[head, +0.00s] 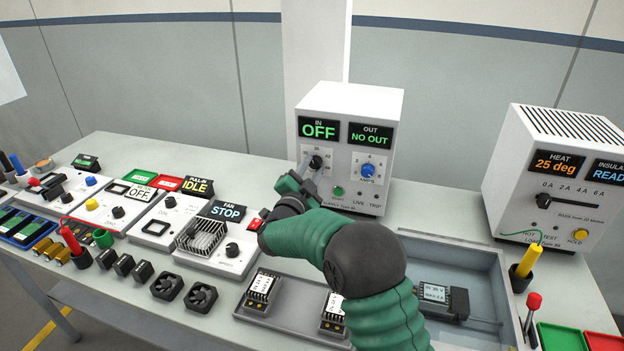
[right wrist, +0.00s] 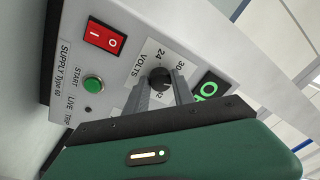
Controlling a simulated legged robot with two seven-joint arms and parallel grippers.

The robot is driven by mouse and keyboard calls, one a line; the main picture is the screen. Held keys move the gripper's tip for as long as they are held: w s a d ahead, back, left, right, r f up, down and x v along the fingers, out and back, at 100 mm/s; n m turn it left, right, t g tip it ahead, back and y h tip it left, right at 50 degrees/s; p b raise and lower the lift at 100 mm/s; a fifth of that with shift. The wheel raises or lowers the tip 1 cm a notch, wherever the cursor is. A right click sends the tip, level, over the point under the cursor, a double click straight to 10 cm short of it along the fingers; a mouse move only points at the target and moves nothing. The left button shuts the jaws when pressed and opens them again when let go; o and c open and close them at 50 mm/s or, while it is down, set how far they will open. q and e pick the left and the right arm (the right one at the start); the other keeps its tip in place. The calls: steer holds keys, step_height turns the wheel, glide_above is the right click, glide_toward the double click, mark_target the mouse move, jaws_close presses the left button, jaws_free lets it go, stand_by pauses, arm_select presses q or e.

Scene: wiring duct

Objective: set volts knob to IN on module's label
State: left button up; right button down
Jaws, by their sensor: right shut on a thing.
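The white supply box (head: 330,95) stands at the back middle. Its displays read IN OFF and OUT NO OUT. The black volts knob (head: 316,162) is on its front, below the IN display. My right gripper (head: 309,168) is shut with its fingers on either side of this knob. The right wrist view shows the knob (right wrist: 160,77) between the grey fingers, with 24 and 30 on the dial; its pointer is hard to make out. A black module (head: 435,297) with a white label lies in the grey tray; the label's small print starts with IN but its figure is uncertain. My left gripper is out of view.
The blue amps knob (head: 368,170) and green start button (head: 338,191) are close beside my right gripper. A red rocker switch (right wrist: 104,38) shows in the wrist view. A second instrument (head: 545,165) stands right. Several panels, fans and labelled modules crowd the bench's left and front.

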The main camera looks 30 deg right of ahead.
steer(key=shift+a+f+m+b, duration=0.1)
steer(key=shift+f+m+b, duration=0.1)
steer(key=shift+m+b, duration=0.6)
steer(key=shift+f+m+b, duration=0.2)
steer(key=shift+m+b, duration=0.3)
steer(key=shift+m, duration=0.5)
steer(key=c, duration=1.3)
jaws_free()
steer(key=shift+o, duration=1.1)
steer(key=shift+r, duration=0.25)
steer(key=v, duration=1.6)
steer(key=shift+a, duration=0.45)
steer(key=shift+s, duration=0.1)
